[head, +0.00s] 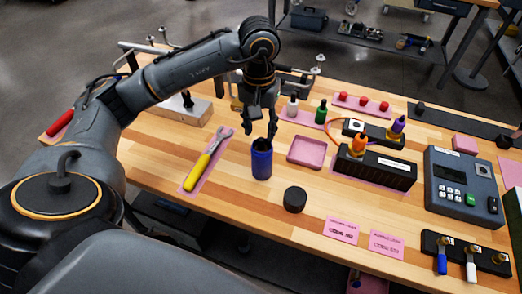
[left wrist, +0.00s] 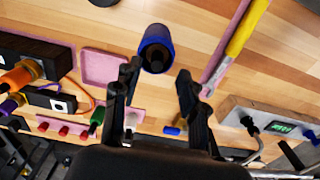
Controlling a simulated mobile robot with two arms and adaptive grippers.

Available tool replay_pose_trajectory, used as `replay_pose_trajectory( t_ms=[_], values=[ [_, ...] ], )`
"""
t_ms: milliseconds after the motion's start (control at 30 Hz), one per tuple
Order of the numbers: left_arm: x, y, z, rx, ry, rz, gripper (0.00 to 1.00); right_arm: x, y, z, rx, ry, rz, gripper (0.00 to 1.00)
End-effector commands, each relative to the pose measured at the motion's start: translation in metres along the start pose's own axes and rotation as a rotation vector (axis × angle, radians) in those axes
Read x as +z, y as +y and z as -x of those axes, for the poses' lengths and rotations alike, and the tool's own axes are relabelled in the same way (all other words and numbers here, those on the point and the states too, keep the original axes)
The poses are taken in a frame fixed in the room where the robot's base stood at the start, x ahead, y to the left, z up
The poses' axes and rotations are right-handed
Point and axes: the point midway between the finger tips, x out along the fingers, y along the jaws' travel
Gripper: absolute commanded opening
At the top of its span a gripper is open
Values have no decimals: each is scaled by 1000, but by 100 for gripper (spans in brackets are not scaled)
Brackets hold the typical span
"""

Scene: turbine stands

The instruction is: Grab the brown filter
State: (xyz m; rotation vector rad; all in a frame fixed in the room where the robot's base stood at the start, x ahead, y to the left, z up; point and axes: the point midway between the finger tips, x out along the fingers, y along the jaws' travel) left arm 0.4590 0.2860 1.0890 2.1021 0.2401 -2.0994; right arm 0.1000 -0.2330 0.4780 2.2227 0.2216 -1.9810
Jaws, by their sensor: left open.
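I cannot make out a clearly brown filter. A blue cylinder (head: 261,160) with a dark top stands upright on the wooden table; the left wrist view shows it too (left wrist: 156,42), with a dark brownish end inside a blue rim. My left gripper (head: 260,128) points down just above this cylinder, open and empty. In the left wrist view its two fingers (left wrist: 158,72) are spread, with the cylinder's near end between and just beyond the tips. My right gripper is in neither view.
A black puck (head: 294,200) stands in front of the cylinder. A pink tray (head: 306,152) is to its right and a yellow-handled wrench (head: 204,163) to its left. A black connector block (head: 375,168) and a keypad box (head: 462,188) stand farther right.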

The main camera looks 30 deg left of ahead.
Motion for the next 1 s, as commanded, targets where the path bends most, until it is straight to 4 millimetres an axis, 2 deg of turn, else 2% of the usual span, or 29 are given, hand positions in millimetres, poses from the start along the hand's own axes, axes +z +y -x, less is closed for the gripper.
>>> replay_pose_trajectory(
  t_ms=[67,233,500,567,700,733,1000],
  values=[
    [1,3,-8,-2,-7,-1,42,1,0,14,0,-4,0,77],
    [0,3,-30,-1,-4,1,42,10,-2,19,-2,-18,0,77],
    [-1,3,-35,0,0,0,42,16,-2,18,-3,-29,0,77],
    [-1,4,-35,0,0,0,32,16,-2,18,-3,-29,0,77],
    [0,3,-36,-1,-1,0,3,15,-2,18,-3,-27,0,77],
    [0,3,-36,-2,-1,0,0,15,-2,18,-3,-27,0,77],
    [0,3,-36,-2,-2,1,0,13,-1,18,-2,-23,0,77]
  ],
)
